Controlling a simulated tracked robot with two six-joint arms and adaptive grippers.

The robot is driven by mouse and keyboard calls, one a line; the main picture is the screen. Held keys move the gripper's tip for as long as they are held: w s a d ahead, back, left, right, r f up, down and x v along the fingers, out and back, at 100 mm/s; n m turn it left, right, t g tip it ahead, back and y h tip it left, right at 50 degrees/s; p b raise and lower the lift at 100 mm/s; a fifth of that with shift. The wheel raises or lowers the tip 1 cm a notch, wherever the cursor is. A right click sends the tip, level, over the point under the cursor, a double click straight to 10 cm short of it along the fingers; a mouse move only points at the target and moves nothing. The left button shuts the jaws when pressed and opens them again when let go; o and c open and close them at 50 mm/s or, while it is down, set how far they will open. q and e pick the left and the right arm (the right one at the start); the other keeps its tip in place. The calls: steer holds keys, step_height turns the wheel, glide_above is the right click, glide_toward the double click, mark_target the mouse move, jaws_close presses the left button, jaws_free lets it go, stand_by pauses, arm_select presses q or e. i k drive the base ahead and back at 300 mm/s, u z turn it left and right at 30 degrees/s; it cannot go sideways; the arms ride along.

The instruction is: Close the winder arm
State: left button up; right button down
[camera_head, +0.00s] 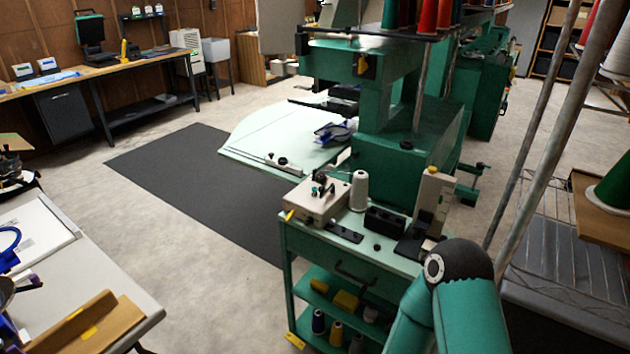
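A beige box-shaped unit (316,201), which looks like the winder, sits on top of a green cart (365,262) in the middle of the view. Small black knobs and posts stand on its top, and a yellow piece shows at its left front corner. Its arm is too small to make out, so I cannot tell whether it is open or closed. A white thread cone (359,191) stands right beside it. My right arm rises at the lower right, in front of the cart's right end, with its gripper out of view. My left gripper is not in view.
A black tray (385,221) and an upright beige device (432,203) share the cart top. A large green embroidery machine (410,160) stands behind. Grey poles and a thread rack are at the right. A white table (90,275) stands at left; a dark floor mat (190,175) lies clear.

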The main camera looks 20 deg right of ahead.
mark_target(322, 190)
steer(key=i, duration=0.85)
steer(key=z, duration=0.05)
